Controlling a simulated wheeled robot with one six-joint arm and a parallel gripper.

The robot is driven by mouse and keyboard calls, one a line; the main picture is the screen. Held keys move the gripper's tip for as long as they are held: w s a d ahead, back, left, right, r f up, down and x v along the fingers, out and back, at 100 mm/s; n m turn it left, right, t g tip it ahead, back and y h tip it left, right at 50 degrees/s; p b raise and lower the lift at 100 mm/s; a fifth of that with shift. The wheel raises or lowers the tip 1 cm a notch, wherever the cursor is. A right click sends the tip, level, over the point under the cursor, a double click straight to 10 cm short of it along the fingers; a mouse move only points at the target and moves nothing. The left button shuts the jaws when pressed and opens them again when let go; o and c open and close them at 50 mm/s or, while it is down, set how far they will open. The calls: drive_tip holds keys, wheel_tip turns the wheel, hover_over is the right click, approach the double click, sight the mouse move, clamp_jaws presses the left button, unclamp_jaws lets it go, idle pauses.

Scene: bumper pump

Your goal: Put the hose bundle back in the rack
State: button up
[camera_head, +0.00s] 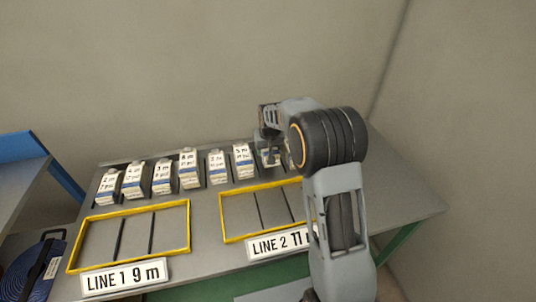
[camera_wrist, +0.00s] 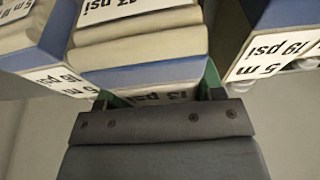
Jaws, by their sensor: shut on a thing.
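Several hose bundles, pale with a blue band and a printed label, stand upright in a row along the back of the grey table; one (camera_head: 190,168) is near the row's middle. My gripper (camera_head: 268,150) is at the row's right end, partly hidden by my wrist. In the wrist view its green fingers (camera_wrist: 160,92) are shut on a pale bundle (camera_wrist: 150,48) with a blue band. Neighbouring bundles stand close on the left (camera_wrist: 32,40) and right (camera_wrist: 262,45). The held bundle's base is hidden, so I cannot tell whether it rests in the rack.
Two yellow frames lie on the table, labelled LINE 1 9 m (camera_head: 188,225) and LINE 2 11 m (camera_head: 222,215). Their visible compartments are empty. A blue coil (camera_head: 30,268) is at the lower left. Walls stand behind and to the right. The table's right end (camera_head: 400,195) is clear.

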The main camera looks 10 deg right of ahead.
drive_tip(key=shift+w+d+f, duration=0.15)
drive_tip(key=shift+w+f, duration=0.05)
drive_tip(key=shift+f, duration=1.55)
drive_tip(key=shift+f, duration=0.1)
